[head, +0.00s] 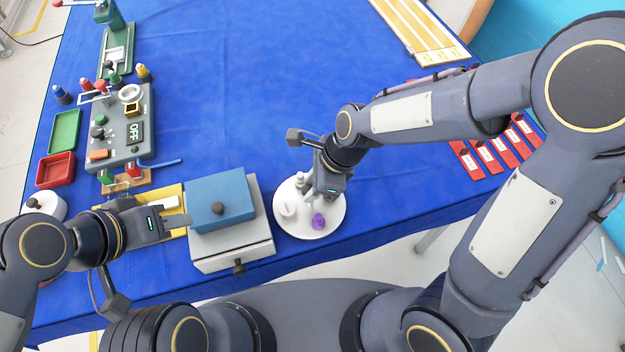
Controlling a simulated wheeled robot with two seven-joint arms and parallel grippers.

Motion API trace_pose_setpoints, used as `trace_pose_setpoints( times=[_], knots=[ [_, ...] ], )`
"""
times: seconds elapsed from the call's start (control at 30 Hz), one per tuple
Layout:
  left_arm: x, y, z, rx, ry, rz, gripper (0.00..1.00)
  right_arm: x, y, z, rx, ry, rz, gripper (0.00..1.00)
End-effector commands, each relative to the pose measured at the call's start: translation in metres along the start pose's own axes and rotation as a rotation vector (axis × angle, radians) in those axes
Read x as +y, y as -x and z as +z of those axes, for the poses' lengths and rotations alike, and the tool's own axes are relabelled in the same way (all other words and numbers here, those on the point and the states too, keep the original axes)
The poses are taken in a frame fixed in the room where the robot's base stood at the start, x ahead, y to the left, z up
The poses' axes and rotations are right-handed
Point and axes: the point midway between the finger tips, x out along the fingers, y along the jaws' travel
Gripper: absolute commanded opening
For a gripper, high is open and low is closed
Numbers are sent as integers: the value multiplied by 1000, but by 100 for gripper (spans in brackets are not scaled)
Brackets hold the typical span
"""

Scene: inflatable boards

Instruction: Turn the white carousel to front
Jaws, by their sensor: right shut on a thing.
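The white carousel (328,228) is a round white disc on the blue table, near its front edge. A purple object (318,221) stands on its front part, and a white round piece (288,210) stands on its left part. My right gripper (308,192) reaches down over the back of the carousel. It is shut on a small whitish thing there, which my fingers partly hide. My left gripper (184,222) is left of the blue-topped box, over a yellow board; whether its fingers are apart is hard to tell.
A grey box with a blue lid (222,196) stands just left of the carousel. A grey control panel (122,130) with an OFF display, a green tray (65,131) and a red tray (56,170) are at the left. Red labelled tags (466,160) lie at the right. The back middle is clear.

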Motion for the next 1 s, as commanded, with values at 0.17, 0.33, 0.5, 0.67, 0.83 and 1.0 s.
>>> trace_pose_setpoints(
  times=[0.17, 0.33, 0.5, 0.67, 0.83, 1.0],
  knots=[
    [2, 4, -2, 0, 0, 0, 36, -1, 1, 0, 0, -35, -17, 0],
    [2, 5, -2, 0, 0, 0, 36, 0, 1, 0, 0, -53, -24, 0],
    [2, 5, -2, 0, 0, 0, 36, 0, 0, 0, 0, -58, -27, 0],
    [2, 5, -2, 0, 0, 0, 36, 0, 0, 0, 0, -59, -27, 0],
    [2, 5, -2, 0, 0, 0, 36, 0, 0, 0, 0, -58, -27, 31],
    [2, 5, -2, 0, 0, 0, 36, 0, 0, 0, 0, -58, -26, 50]
  ],
)
